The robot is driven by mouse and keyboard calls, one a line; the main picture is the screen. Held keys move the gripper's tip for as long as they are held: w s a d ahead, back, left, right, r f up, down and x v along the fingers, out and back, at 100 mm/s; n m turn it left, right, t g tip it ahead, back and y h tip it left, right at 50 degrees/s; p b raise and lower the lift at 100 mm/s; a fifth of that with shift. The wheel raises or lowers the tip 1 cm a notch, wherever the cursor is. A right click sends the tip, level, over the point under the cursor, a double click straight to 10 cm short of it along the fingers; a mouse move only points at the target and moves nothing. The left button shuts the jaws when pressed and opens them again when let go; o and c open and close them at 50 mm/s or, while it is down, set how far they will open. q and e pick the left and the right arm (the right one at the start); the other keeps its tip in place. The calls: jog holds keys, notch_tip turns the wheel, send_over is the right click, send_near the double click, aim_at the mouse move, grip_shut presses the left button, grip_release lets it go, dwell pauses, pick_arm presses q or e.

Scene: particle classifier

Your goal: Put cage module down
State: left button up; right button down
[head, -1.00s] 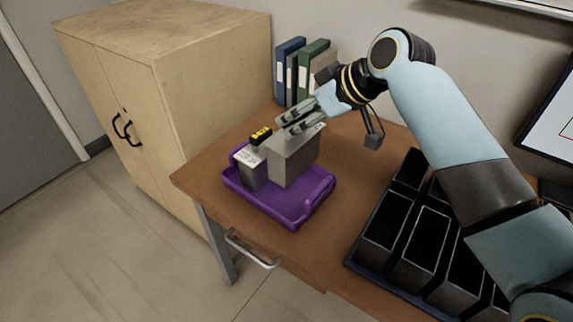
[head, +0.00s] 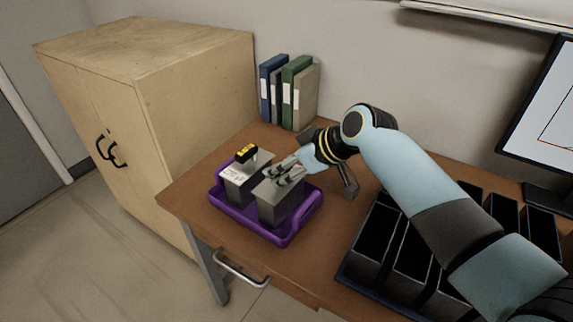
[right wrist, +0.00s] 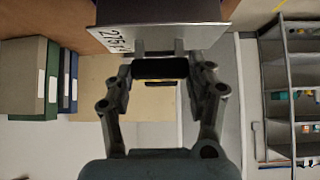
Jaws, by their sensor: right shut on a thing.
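The cage module, a grey box (head: 281,207), is held by my right gripper (head: 284,170) at its top. It stands upright in the right part of the purple tray (head: 283,241); I cannot tell whether its bottom touches the tray floor. In the right wrist view the module (right wrist: 165,11) fills the top edge, with a printed white label, between the fingers of my right gripper (right wrist: 160,50). A second grey module (head: 237,187) with a yellow and black handle stands in the tray just left of it. My left gripper is not in view.
The tray lies near the left end of the brown table (head: 190,190). Binders (head: 290,90) stand behind it. A rack of black bins (head: 375,235) is at the right. A wooden cabinet (head: 190,110) stands left, and a monitor (head: 545,110) at the far right.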

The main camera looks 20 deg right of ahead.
jog(key=shift+c, duration=2.2)
grip_release()
jog(key=shift+r, duration=0.25)
jog(key=p+v, duration=0.1)
jog(key=v, duration=1.1)
jog(key=shift+f, duration=0.1)
